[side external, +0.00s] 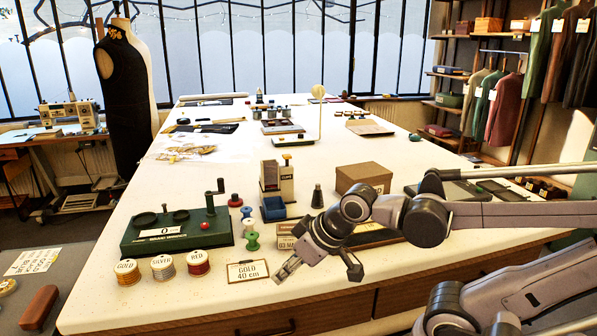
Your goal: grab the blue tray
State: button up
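The blue tray (274,208) is a small open-topped bin on the white table. It sits at the front foot of an upright cream and wood dispenser (286,184). My gripper (317,277) is near the table's front edge, to the right of the tray and nearer the camera. Its two fingers are spread apart with nothing visible between them. It is clear of the tray. The inside of the tray is dark and I cannot tell whether it holds anything.
A green spool (252,241) and a white one stand left of the tray. A green board (176,233) with a lever lies further left. A "GOLD 40 cm" card (248,271) and thread reels (162,268) line the front. A brown box (364,177) and dark weight (317,197) are at right.

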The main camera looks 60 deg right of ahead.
aim_at(277, 208)
jog(key=w+d+r+m+g, duration=0.2)
jog(key=w+d+r+m, duration=0.2)
jog(key=w+d+m, duration=0.5)
jog(key=w+d+r+m+g, duration=0.35)
jog(key=w+d+m, duration=0.35)
jog(key=d+m, duration=0.3)
jog(key=w+d+f+m+y, duration=0.1)
jog(key=w+d+f+m, duration=0.2)
jog(key=d+m, duration=0.5)
jog(key=shift+g, duration=0.35)
jog(key=f, duration=0.3)
jog(key=a+f, duration=0.1)
jog(key=f, duration=0.5)
jog(key=shift+w+a+f, duration=0.2)
jog(key=shift+w+a, duration=0.1)
jog(key=shift+c, duration=0.3)
grip_shut()
